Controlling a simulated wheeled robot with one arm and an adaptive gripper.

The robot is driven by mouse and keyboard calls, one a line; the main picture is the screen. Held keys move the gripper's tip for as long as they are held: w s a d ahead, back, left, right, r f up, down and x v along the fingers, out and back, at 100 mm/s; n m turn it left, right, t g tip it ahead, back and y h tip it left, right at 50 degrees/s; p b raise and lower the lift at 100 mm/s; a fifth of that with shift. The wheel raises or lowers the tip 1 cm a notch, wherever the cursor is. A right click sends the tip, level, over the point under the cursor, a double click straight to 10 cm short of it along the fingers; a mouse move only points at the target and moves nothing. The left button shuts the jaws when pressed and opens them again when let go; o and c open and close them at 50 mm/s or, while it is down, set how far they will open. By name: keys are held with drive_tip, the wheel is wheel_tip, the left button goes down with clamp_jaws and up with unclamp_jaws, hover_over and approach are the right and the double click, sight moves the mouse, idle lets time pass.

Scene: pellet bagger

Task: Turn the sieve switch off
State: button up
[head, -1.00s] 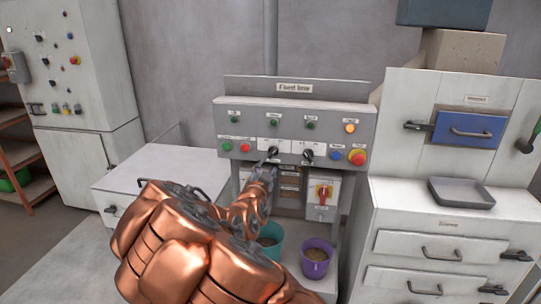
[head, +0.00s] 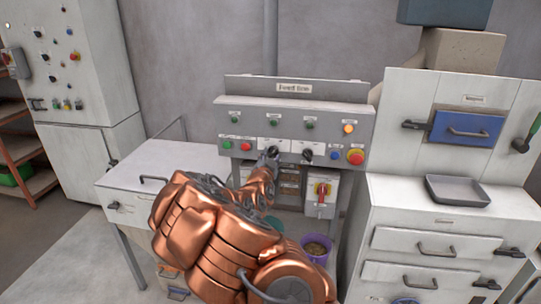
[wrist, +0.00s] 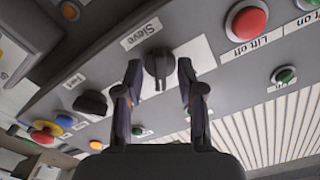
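The sieve switch (wrist: 158,66) is a black rotary knob on a white plate, under a "Sieve" label in the wrist view. Its raised grip runs nearly up and down in that picture. My gripper (wrist: 159,76) is open, with one dark finger on each side of the knob and a visible gap to each. In the head view my gripper (head: 268,158) is up at the control panel (head: 340,123), and its fingers partly cover the sieve switch. My copper arm reaches in from below.
A second black knob (head: 307,154) is beside the sieve switch. A red button (head: 245,147), a blue button (head: 335,155) and a red-and-yellow emergency stop (head: 356,157) share that row. A red-and-yellow rotary switch (head: 322,190) is below. A purple bucket (head: 315,254) stands under the panel.

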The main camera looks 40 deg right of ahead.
drive_tip(key=shift+w+d, duration=0.1)
drive_tip(key=shift+c, duration=0.2)
clamp_jaws()
